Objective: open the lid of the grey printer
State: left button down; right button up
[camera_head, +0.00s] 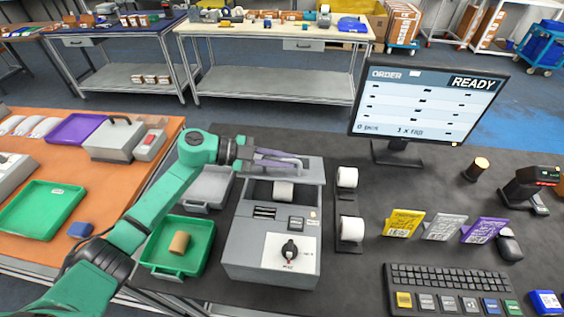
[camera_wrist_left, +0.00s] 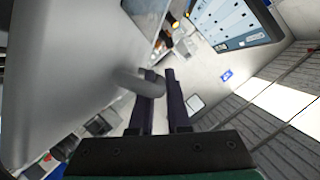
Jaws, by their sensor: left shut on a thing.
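The grey printer (camera_head: 268,255) stands on the dark table, with a black knob on a pale panel at its front. Its lid (camera_head: 312,172) is raised at the back, and a white paper roll (camera_head: 283,190) shows in the opening below it. My left gripper (camera_head: 280,158) is at the top of the lid, shut on the lid handle (camera_head: 297,163). In the left wrist view the lid (camera_wrist_left: 70,75) fills the left side, and the curved handle (camera_wrist_left: 138,82) meets the dark fingers (camera_wrist_left: 160,78). The fingers partly hide the handle. My right gripper is not in view.
A stand with white rolls (camera_head: 347,178) is close to the printer's right. A monitor (camera_head: 430,104) reading READY stands behind it. A green tray (camera_head: 178,258) with a brown cylinder and a grey tray (camera_head: 209,186) are to the left. A keyboard (camera_head: 450,284) lies at front right.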

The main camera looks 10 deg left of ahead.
pick_arm(q)
jog(key=shift+w+r+n+g+p, duration=0.4)
jog(key=shift+w+r+n+p, duration=0.25)
jog(key=shift+w+r, duration=0.25)
jog(key=c, duration=1.2)
grip_release()
jog(key=shift+o, duration=0.2)
jog(key=shift+a, duration=0.15)
